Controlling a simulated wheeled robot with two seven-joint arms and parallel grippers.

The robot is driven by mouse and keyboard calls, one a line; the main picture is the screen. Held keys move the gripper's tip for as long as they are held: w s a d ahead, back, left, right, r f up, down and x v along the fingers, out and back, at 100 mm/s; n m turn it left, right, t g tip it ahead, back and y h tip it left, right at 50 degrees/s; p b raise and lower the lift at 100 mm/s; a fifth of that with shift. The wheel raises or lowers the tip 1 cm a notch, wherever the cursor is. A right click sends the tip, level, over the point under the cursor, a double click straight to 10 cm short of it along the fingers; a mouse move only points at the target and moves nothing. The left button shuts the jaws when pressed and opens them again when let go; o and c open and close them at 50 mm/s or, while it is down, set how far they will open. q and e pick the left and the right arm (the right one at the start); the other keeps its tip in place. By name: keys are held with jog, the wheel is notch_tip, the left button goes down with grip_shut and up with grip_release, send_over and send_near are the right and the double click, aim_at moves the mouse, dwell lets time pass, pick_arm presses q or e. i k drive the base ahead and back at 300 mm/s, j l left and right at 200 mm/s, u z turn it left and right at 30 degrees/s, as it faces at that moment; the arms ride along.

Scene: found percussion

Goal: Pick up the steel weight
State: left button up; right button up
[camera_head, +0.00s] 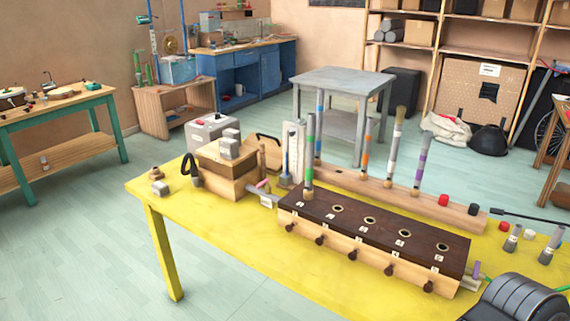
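Several grey metal-looking pieces show in the head view, and I cannot tell for sure which is the steel weight.
A long wooden block with a dark, holed top (385,230) fills the table's middle. Tubes with coloured bands stand in a wooden rail (345,181) behind it. A grey box (211,130) stands behind the wooden box. The table's front left is clear.

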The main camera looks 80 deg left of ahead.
aim_at(229, 147)
jog(key=u, duration=2.3)
jog(key=j+z, duration=0.15)
jog(key=z, duration=0.3)
jog(key=j+z, duration=0.15)
jog(key=z, duration=0.35)
jog(key=j+z, duration=0.2)
jog(key=j, duration=0.25)
jog(key=j+z, duration=0.15)
jog(key=j, duration=0.3)
jog(key=k+j+z, duration=0.2)
jog(key=j, duration=0.25)
jog(key=j+z, duration=0.2)
jog(key=j, duration=0.3)
jog(key=k+j+z, duration=0.2)
jog(key=j, duration=0.2)
jog(key=k+j, duration=0.15)
jog(key=j, duration=0.2)
jog(key=k+j, duration=0.1)
jog(key=j, duration=0.3)
jog(key=k+j, duration=0.15)
jog(key=j, duration=0.2)
jog(key=k+j, duration=0.1)
jog(key=j, duration=0.25)
